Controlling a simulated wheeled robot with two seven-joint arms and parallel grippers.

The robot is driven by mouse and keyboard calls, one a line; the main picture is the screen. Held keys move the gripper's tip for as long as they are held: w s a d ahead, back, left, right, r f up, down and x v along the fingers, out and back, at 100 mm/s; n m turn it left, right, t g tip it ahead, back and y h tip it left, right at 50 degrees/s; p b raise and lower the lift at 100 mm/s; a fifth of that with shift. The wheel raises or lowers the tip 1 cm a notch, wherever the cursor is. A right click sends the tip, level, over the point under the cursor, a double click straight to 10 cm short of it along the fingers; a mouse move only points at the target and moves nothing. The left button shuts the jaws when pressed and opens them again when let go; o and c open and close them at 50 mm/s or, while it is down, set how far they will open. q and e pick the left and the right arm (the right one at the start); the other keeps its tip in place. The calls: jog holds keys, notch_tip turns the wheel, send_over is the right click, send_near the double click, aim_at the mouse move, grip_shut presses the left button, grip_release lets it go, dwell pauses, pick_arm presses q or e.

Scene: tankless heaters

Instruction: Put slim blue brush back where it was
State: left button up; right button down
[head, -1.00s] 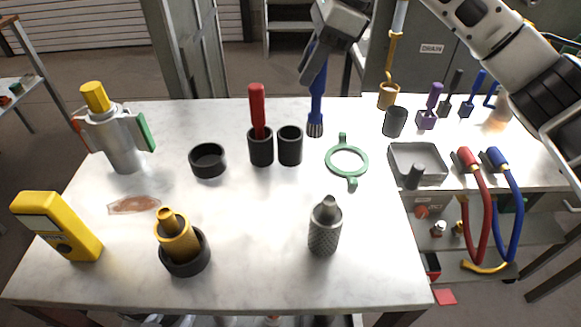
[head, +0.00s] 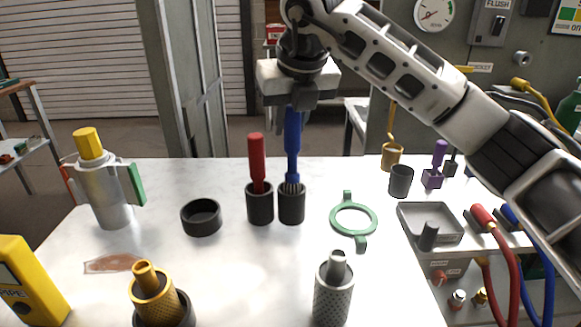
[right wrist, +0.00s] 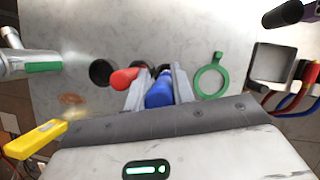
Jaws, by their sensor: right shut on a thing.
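The slim blue brush (head: 292,145) is upright in my right gripper (head: 292,100), which is shut on the upper part of its handle. Its bristles are at the mouth of the right one of two black cups (head: 291,208), and the lower tip is hidden by the cup. In the right wrist view the blue handle (right wrist: 160,92) shows between the two fingers. A red-handled brush (head: 256,165) stands in the left black cup (head: 260,207), close beside it. My left gripper is not in view.
A low black ring (head: 201,217) is left of the cups and a green ring (head: 354,220) is right. A silver canister (head: 104,190) stands at the left; a knurled metal cylinder (head: 333,293) is in front. A grey tray (head: 430,222) is at the right.

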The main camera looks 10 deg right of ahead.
aim_at(290, 146)
jog(key=shift+f, duration=2.75)
jog(key=c, duration=1.2)
grip_release()
jog(key=shift+r, duration=0.25)
jog(key=v, duration=1.1)
jog(key=shift+r, duration=0.1)
jog(key=shift+s+r, duration=0.2)
jog(key=shift+r, duration=0.1)
